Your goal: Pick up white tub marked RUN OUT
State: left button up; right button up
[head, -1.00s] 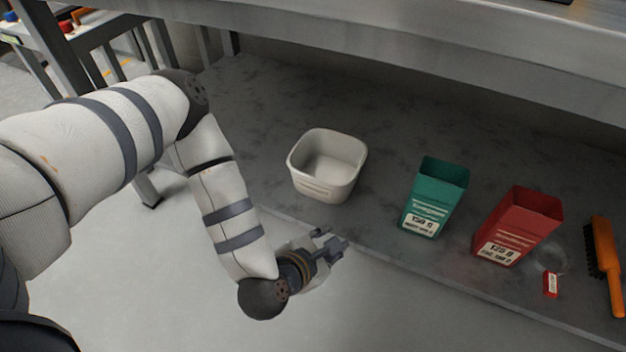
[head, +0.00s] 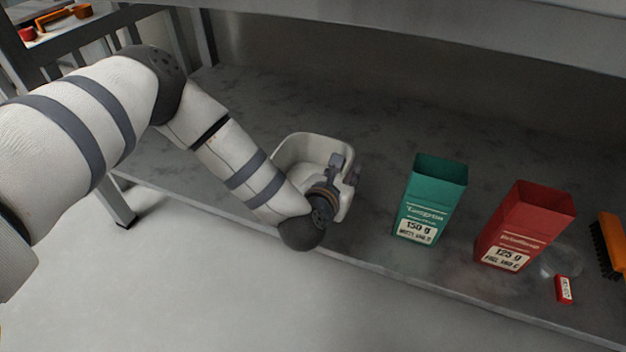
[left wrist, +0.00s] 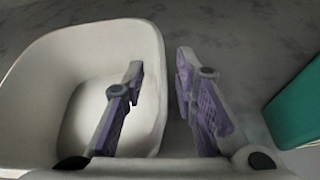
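The white tub (head: 302,147) stands upright on the grey shelf, partly hidden behind my left forearm and gripper in the head view. No RUN OUT marking is readable. My left gripper (head: 346,172) is at the tub's right side. In the left wrist view, the tub (left wrist: 75,50) fills the left half. My left gripper (left wrist: 160,64) is open there and straddles the tub's right wall, with one finger over the inside and the other outside. Gaps show between the fingers and the wall. My right gripper is not in view.
A green box (head: 432,200) marked 150 g stands right of the tub, with a gap between. A red box (head: 525,225) marked 125 g, a small red item (head: 564,289) and an orange brush (head: 611,245) are farther right. An upper shelf (head: 450,28) overhangs the back.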

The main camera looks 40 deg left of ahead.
pick_arm(q)
grip_shut()
jog(key=shift+r, duration=0.15)
